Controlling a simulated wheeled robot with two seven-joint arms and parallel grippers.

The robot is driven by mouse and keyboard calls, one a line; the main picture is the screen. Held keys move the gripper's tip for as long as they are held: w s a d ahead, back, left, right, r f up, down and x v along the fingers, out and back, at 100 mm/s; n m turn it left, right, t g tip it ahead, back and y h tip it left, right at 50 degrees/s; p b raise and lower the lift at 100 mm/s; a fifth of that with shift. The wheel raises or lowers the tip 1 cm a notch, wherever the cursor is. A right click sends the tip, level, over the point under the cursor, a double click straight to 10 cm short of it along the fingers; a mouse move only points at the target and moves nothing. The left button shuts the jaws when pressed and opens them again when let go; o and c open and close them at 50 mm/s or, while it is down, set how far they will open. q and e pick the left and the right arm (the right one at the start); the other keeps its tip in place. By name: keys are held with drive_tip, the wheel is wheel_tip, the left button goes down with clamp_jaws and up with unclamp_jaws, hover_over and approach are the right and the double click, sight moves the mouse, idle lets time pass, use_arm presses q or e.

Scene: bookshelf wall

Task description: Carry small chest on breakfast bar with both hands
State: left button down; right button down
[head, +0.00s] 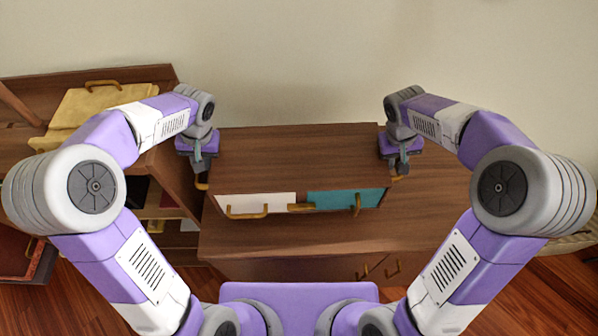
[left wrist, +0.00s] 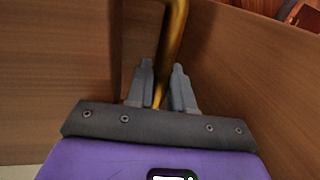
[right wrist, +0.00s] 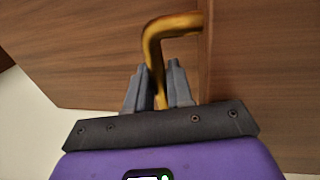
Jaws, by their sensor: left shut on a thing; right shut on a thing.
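The small chest (head: 300,157) is a brown wooden box with a white drawer front (head: 270,201) and a teal drawer front (head: 335,198), each with a brass handle. It is on or just above the brown wooden breakfast bar (head: 300,238); I cannot tell if it touches. My left gripper (head: 202,182) is at its left side, and in the left wrist view its fingers are shut on a brass side handle (left wrist: 176,40). My right gripper (head: 398,176) is at its right side, shut on the other brass handle (right wrist: 160,48).
A dark wooden shelf unit (head: 165,205) stands close on the left, with a yellow chest or case (head: 100,105) on top. A pale wall (head: 300,60) is behind. Bar top shows clear in front of the chest and to its right. Wooden floor lies at both lower sides.

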idle(0.7)
